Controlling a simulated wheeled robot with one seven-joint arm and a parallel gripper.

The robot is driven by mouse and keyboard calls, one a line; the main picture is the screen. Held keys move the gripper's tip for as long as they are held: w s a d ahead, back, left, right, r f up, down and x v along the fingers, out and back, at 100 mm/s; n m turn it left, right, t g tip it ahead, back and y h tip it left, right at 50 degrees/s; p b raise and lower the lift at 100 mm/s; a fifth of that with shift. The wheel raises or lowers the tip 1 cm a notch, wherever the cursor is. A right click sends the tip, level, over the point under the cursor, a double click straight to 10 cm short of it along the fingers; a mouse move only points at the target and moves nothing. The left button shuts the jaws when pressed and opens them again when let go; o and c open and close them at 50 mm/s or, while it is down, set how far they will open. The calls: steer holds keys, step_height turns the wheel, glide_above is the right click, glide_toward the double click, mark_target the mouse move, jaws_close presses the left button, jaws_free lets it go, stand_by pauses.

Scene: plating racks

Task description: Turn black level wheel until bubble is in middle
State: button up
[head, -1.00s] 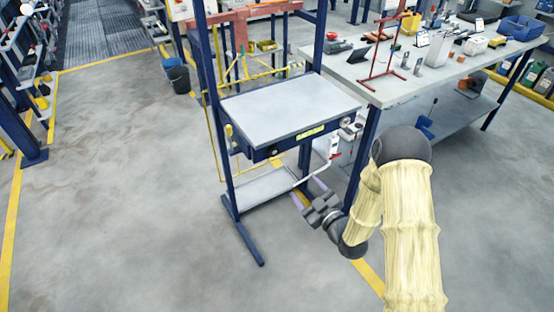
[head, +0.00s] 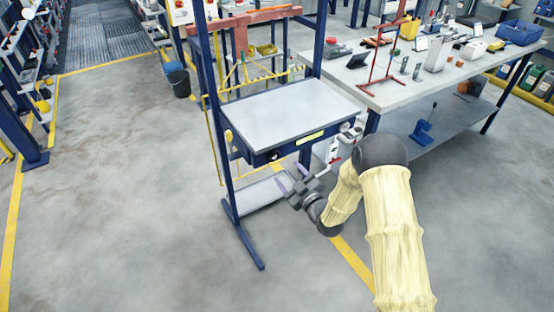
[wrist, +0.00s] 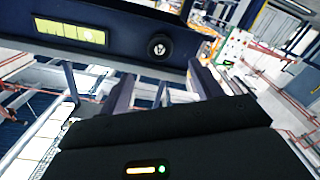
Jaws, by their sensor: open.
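The black level wheel (head: 273,154) sits on the dark blue front apron of the grey-topped stand (head: 290,108). It also shows in the wrist view (wrist: 160,47) as a round black knob with a pale centre. The yellow-green level vial (head: 310,134) is on the same apron. In the wrist view the vial (wrist: 70,31) is left of the wheel, with a pale spot, likely the bubble, toward its wheel-side end. My gripper (head: 290,181) is open and empty, below and in front of the wheel. Its fingers (wrist: 163,92) point toward the wheel without touching it.
A workbench (head: 395,95) with tools stands to the right. The stand's lower shelf (head: 262,193) lies just beyond my gripper. A red-handled pipe fitting (head: 335,160) is near the stand's right side. The floor in front and left is clear.

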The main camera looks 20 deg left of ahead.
mark_target(274, 157)
steer(key=x, duration=0.8)
steer(key=shift+w+a+p, duration=0.15)
steer(key=shift+p, duration=0.15)
steer(key=c, duration=1)
